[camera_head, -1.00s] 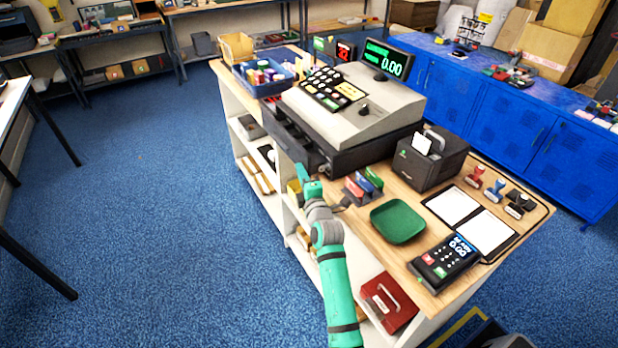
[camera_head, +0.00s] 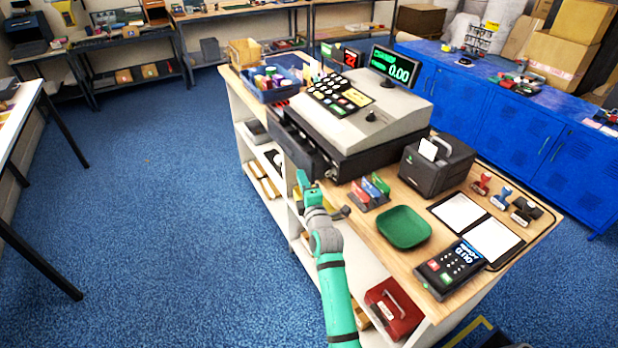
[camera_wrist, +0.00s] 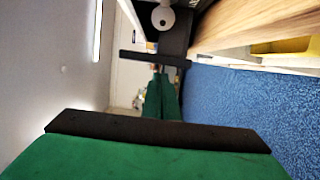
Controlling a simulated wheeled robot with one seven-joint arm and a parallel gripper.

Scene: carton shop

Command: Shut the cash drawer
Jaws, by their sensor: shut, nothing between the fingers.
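The cash register (camera_head: 362,112) is a grey and black machine on the counter. Its dark cash drawer (camera_head: 298,143) sticks out on the left side, over the counter's edge. My gripper (camera_head: 302,179) is just off the near end of the drawer front, shut and empty. In the head view I cannot tell whether it touches the drawer. In the wrist view its green fingers (camera_wrist: 161,98) are together. Beyond them is a black part with a round silver piece, perhaps the drawer front and its lock; the drawer's inside is hidden there.
A card holder (camera_head: 369,192), a green tray (camera_head: 404,227) and a card terminal (camera_head: 450,268) stand on the counter near my arm. A black printer (camera_head: 437,165) is right of the register. Shelves with a red box (camera_head: 394,308) lie below. The blue floor at left is clear.

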